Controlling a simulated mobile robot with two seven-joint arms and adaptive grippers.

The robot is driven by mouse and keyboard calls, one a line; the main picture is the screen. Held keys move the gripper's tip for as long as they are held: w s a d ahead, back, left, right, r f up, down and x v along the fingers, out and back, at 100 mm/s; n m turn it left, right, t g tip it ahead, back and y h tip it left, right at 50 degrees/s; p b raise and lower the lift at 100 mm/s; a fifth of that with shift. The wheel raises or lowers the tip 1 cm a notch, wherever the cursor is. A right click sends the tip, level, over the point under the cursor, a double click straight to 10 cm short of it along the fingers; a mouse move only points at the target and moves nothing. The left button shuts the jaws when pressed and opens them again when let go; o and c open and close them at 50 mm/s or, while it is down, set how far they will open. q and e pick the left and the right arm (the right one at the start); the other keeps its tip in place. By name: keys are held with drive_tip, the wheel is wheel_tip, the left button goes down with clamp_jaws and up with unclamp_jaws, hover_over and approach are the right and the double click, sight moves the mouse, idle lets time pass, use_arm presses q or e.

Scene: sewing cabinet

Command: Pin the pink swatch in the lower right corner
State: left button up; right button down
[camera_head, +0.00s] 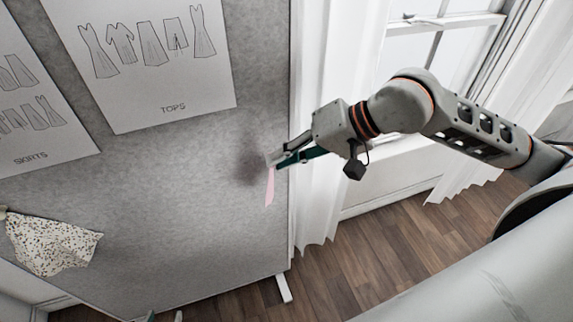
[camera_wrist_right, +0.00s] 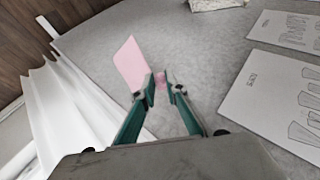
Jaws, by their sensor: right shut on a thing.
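The pink swatch (camera_head: 270,187) hangs from my right gripper (camera_head: 274,158), near the right edge of the grey pinboard (camera_head: 190,200). In the right wrist view the swatch (camera_wrist_right: 131,62) sticks out to the left of the fingertips, and a small pink part shows between them. My right gripper (camera_wrist_right: 161,82) is shut on the swatch. A soft shadow falls on the board beside the fingertips; I cannot tell if the swatch touches the board. No pin can be made out. Two small tips of my left gripper (camera_head: 164,317) show apart at the bottom edge.
A "TOPS" sheet (camera_head: 150,55) and a "SKIRTS" sheet (camera_head: 30,110) are on the board's upper left. A speckled cloth (camera_head: 50,242) hangs lower left. White curtains (camera_head: 335,130) and a window stand just right of the board. The board's lower right is bare.

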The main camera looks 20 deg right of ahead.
use_arm(q)
drive_tip(key=shift+s+f+b, duration=0.15)
drive_tip(key=shift+f+b, duration=0.15)
drive_tip(key=shift+f, duration=0.1)
use_arm(e)
drive_tip(key=w, duration=0.6)
drive_tip(key=shift+d, duration=0.1)
use_arm(q)
drive_tip(key=shift+r, duration=0.1)
use_arm(e)
drive_tip(key=shift+w, duration=0.1)
use_arm(q)
drive_tip(key=shift+f, duration=0.3)
drive_tip(key=shift+r, duration=0.1)
use_arm(e)
drive_tip(key=shift+w, duration=0.35)
idle(0.4)
drive_tip(key=c, duration=2)
unclamp_jaws()
drive_tip(key=shift+o, duration=0.2)
